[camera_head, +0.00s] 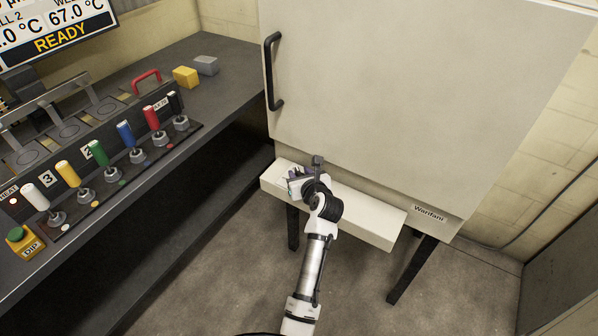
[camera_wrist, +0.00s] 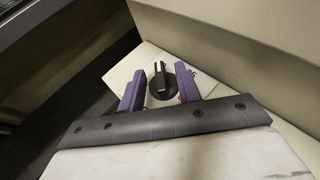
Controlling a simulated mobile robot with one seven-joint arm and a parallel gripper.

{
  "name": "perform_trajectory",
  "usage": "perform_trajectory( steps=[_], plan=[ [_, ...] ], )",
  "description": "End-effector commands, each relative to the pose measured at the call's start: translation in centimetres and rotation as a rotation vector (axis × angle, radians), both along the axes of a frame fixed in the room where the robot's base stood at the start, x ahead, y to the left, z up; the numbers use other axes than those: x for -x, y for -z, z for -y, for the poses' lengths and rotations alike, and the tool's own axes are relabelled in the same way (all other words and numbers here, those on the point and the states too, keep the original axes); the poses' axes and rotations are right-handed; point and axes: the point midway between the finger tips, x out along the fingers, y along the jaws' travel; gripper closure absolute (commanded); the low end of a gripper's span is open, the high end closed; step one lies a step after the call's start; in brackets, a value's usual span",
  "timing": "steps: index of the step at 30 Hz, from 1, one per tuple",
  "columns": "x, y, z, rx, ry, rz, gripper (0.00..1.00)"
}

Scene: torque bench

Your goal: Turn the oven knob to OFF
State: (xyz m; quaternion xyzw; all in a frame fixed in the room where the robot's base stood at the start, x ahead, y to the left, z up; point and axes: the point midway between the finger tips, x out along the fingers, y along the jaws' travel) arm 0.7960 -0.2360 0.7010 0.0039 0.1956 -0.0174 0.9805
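The oven (camera_head: 400,90) is a large cream cabinet on dark legs, with a black door handle (camera_head: 272,72) at its left edge. A cream ledge (camera_head: 350,212) juts out below the door. The oven knob (camera_wrist: 162,86) is black and round with a raised grip bar; it sits on the ledge in the wrist view. In the head view my arm hides most of the knob's area. My gripper (camera_wrist: 160,92) is open, its purple fingers on either side of the knob. I cannot tell whether they touch it. The knob's OFF mark cannot be read.
A dark bench (camera_head: 215,85) on the left carries a row of coloured levers (camera_head: 127,136), a green button (camera_head: 16,235), a yellow block (camera_head: 186,76) and a grey block (camera_head: 206,65). A display (camera_head: 50,35) reads READY. The floor (camera_head: 220,260) before the oven is clear.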

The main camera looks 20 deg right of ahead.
Motion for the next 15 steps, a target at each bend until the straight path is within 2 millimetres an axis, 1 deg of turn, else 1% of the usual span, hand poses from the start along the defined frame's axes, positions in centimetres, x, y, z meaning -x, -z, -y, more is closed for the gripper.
perform_trajectory(
  steps=[1,5,14,15],
  plan=[
    [-0.53,0.16,0.00,0.000,0.000,0.001,0.66],
    [-1.24,0.44,0.01,0.000,0.000,0.001,0.66],
    [-1.38,0.55,0.02,0.000,0.000,0.001,0.66],
    [-1.38,0.55,0.03,0.000,0.000,0.001,0.72]
  ],
)
